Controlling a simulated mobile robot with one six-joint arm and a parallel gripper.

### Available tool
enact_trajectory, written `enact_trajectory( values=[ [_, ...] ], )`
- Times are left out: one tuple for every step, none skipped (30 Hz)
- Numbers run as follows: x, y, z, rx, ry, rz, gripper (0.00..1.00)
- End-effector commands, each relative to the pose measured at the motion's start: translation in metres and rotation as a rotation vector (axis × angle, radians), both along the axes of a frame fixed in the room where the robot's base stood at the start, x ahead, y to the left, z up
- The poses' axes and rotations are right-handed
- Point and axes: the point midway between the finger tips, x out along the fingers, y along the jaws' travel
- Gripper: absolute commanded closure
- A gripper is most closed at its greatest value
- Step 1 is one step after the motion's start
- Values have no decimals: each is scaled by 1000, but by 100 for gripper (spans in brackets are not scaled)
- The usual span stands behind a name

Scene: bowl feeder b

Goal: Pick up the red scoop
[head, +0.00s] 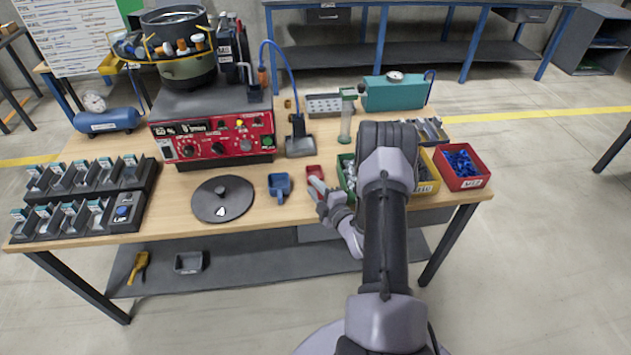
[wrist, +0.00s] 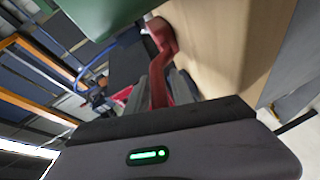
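The red scoop (head: 314,172) is at the front middle of the wooden table, just right of a blue scoop (head: 280,187). In the wrist view the red scoop (wrist: 163,38) shows its head at the top and its handle running down between my fingers. My gripper (head: 319,187) reaches in from the front right, low over the table edge. In the wrist view the fingers of my gripper (wrist: 164,85) lie close along both sides of the handle, with no clear gap. I cannot tell whether the scoop is clear of the table.
A green bin (head: 346,172) stands close to the right of the scoop, with a yellow bin (head: 429,186) and a red bin (head: 468,181) further right. A round dark lid (head: 222,199) lies to the left. The red control box (head: 212,142) stands behind it.

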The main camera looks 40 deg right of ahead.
Motion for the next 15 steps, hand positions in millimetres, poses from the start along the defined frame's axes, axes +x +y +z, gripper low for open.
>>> enact_trajectory(
  values=[
    [0, 0, 0, 0, 0, 0, 84],
    [0, 0, 0, 0, 0, 0, 90],
    [0, 0, 0, 0, 0, 0, 98],
    [0, 0, 0, 0, 0, 0, 100],
    [0, 0, 0, 0, 0, 0, 100],
    [0, 0, 0, 0, 0, 0, 100],
    [0, 0, 0, 0, 0, 0, 100],
    [0, 0, 0, -1, 0, 0, 100],
    [0, 0, 0, -1, 0, 0, 100],
    [0, 0, 0, -1, 0, 0, 100],
    [0, 0, 0, -1, 0, 0, 100],
    [0, 0, 0, -1, 0, 0, 100],
    [0, 0, 2, -1, -1, 0, 100],
    [0, 0, 4, -1, -1, 0, 100],
    [0, 0, 11, -2, -2, 0, 100]
  ],
)
